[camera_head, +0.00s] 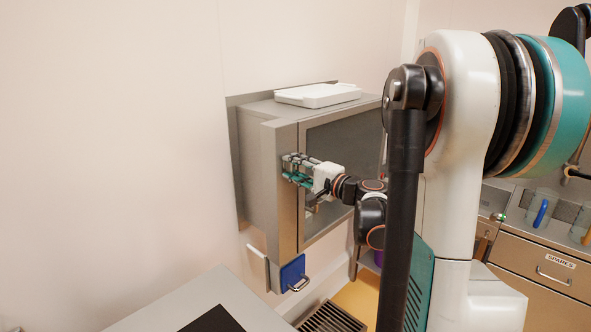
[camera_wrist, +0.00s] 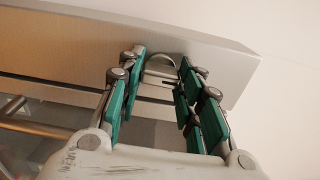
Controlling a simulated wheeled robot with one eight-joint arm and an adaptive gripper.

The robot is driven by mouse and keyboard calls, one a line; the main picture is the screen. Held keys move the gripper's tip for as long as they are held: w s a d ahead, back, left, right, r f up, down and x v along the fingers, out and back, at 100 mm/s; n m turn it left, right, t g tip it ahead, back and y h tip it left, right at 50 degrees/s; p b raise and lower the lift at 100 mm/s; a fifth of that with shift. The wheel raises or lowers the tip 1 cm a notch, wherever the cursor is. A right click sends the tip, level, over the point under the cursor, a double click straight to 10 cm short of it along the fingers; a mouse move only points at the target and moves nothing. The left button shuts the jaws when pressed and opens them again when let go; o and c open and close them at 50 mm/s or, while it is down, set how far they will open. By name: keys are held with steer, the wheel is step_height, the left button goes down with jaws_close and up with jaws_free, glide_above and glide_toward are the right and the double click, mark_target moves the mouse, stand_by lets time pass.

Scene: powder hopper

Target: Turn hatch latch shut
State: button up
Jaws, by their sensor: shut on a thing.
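The hatch (camera_head: 286,215) is a grey metal box front set in the wall, with a dark window (camera_head: 345,135) in a broad frame. My gripper (camera_head: 287,168) is at the left upright of that frame, reaching in from the right. In the wrist view its green-padded fingers (camera_wrist: 162,68) stand on both sides of a small grey metal latch (camera_wrist: 160,64) with a rounded loop, against the frame. The fingers are shut on the latch. In the head view the latch is hidden by the fingers. The exact angle of the latch is hard to tell.
A white tray (camera_head: 318,95) lies on top of the hatch box. A blue block with a metal handle (camera_head: 292,273) hangs below the frame. A grey worktop (camera_head: 180,310) is at lower left, and drawers (camera_head: 540,262) stand at right. My arm hides much of the right side.

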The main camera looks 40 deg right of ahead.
stand_by(0.4)
steer(key=o, duration=1.1)
steer(key=shift+c, duration=0.2)
steer(key=s+d, duration=0.1)
steer(key=s, duration=1.1)
steer(key=shift+d, duration=0.3)
steer(key=shift+w+a+f, duration=0.1)
